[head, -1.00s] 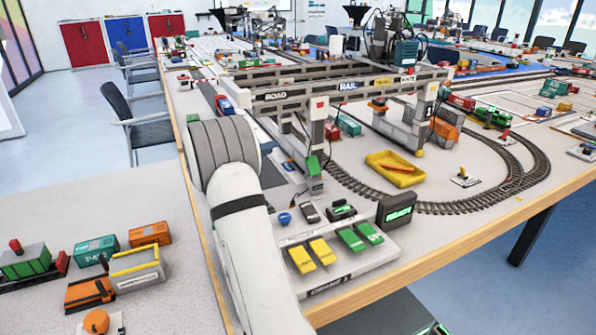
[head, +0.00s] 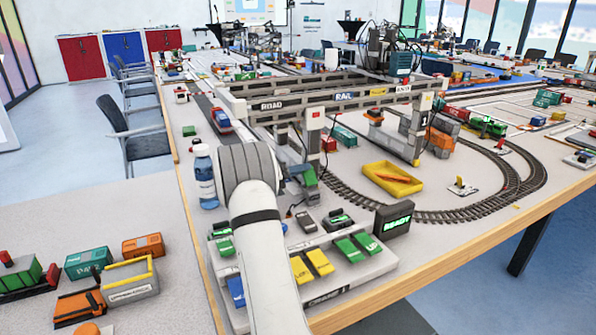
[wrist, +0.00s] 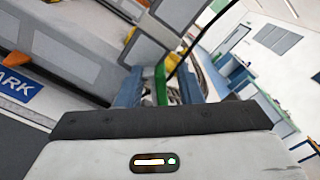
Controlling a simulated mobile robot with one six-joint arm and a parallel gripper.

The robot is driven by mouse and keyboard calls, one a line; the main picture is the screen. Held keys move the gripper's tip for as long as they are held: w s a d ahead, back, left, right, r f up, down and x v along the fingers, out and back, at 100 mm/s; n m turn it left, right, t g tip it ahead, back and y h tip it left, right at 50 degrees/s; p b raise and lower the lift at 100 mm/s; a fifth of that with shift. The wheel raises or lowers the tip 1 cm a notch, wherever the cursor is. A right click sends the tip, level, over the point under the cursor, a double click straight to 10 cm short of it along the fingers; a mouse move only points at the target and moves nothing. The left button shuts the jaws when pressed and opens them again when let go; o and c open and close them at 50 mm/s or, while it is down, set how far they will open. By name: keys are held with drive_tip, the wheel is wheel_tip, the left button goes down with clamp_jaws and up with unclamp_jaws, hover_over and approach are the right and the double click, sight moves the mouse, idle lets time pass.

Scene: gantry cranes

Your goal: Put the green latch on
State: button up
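In the wrist view the green latch (wrist: 161,84) shows upright between the two blue-grey fingers of my gripper (wrist: 160,92). The fingers are open, with a gap on each side of it. In the head view my gripper (head: 300,172) reaches the latch from the left, and my arm hides part of it. I cannot tell whether a finger touches the latch.
A control panel with yellow and green keys (head: 320,262) and a lit green sign (head: 393,219) stands in front of the crane. A yellow tray (head: 392,179) lies to the right, inside the curved track (head: 460,214). A blue-labelled bottle (head: 205,178) stands left of my arm.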

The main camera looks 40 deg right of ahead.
drive_tip(key=shift+c, duration=0.3)
clamp_jaws()
drive_tip(key=shift+w, duration=0.1)
drive_tip(key=n, duration=0.1)
drive_tip(key=w+f+n, duration=0.1)
drive_tip(key=n, duration=0.1)
drive_tip(key=f+n, duration=0.1)
drive_tip(key=n, duration=0.1)
drive_tip(key=shift+w+d, duration=0.25)
drive_tip(key=shift+w, duration=0.1)
drive_tip(key=shift+w+d+f+n, duration=0.15)
drive_tip(key=shift+f+n, duration=0.1)
drive_tip(key=shift+n, duration=0.35)
drive_tip(key=shift+w+a+f+n, duration=0.15)
drive_tip(key=shift+f+n, duration=0.1)
drive_tip(key=shift+n, duration=0.35)
drive_tip(key=shift+w+d+f+n, duration=0.15)
drive_tip(key=shift+f+n, duration=0.5)
drive_tip(key=shift+n, duration=0.55)
drive_tip(key=shift+f, duration=0.1)
